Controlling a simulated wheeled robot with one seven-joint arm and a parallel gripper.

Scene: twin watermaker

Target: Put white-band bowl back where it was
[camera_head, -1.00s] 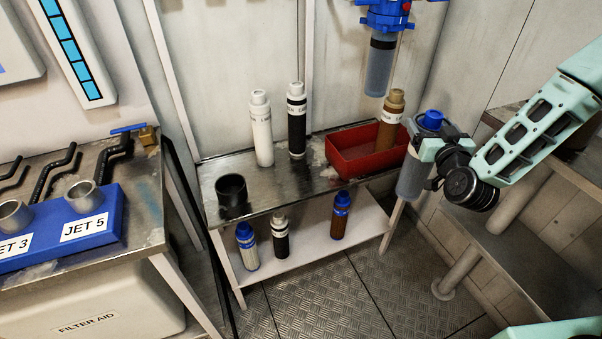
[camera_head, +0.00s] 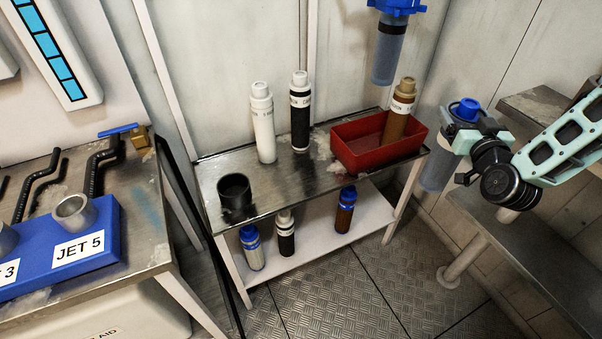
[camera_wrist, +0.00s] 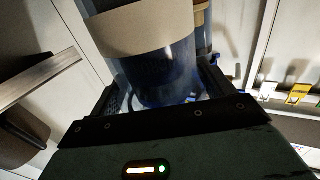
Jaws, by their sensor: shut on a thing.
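My gripper (camera_head: 457,140) is shut on a translucent bowl (camera_head: 437,170) at the right of the head view. The bowl hangs upright beside the right end of the metal bench, apart from it. A blue top (camera_head: 466,108) shows above its rim. In the wrist view the held bowl (camera_wrist: 165,75) is bluish and see-through with a pale, whitish band (camera_wrist: 150,28) around it. A blue filter head (camera_head: 396,6) on the back wall carries another clear bowl (camera_head: 388,58) with a black band. My jaws hide part of the held bowl.
The bench (camera_head: 290,185) bears a white cartridge (camera_head: 263,125), a black one (camera_head: 300,115), a black cup (camera_head: 234,195) and a red tray (camera_head: 375,155) with a brown cartridge (camera_head: 399,115). Several cartridges stand on its lower shelf (camera_head: 315,235). Metal steps (camera_head: 510,250) are at the right.

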